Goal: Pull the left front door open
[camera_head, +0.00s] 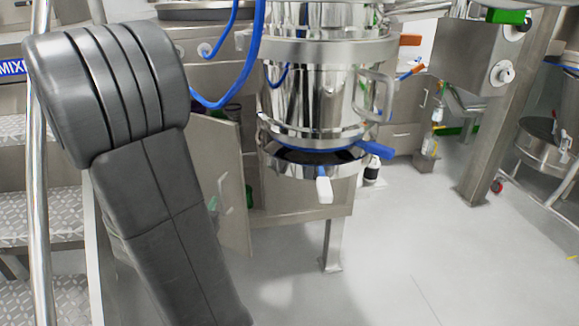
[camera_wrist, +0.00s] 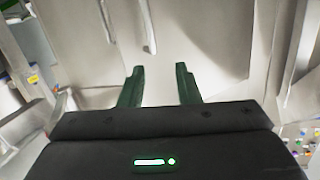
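In the head view, a pale steel cabinet door (camera_head: 205,165) stands swung out at an angle, left of the hanging steel vessel. A dark gap with items inside shows above and beside it. A bar handle (camera_head: 222,190) is on its face. Pale panels (camera_wrist: 205,40) lie beyond the fingertips, with a vertical bar handle (camera_wrist: 149,28) ahead and slightly left of the gap.
The steel vessel (camera_head: 310,100) with blue hoses hangs in front of the cabinet, its lower ring (camera_head: 280,160) close to the door's right. Stairs (camera_head: 45,215) with a rail stand at left. A steel post (camera_head: 490,130) stands at right. The floor (camera_head: 400,260) at front right is clear.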

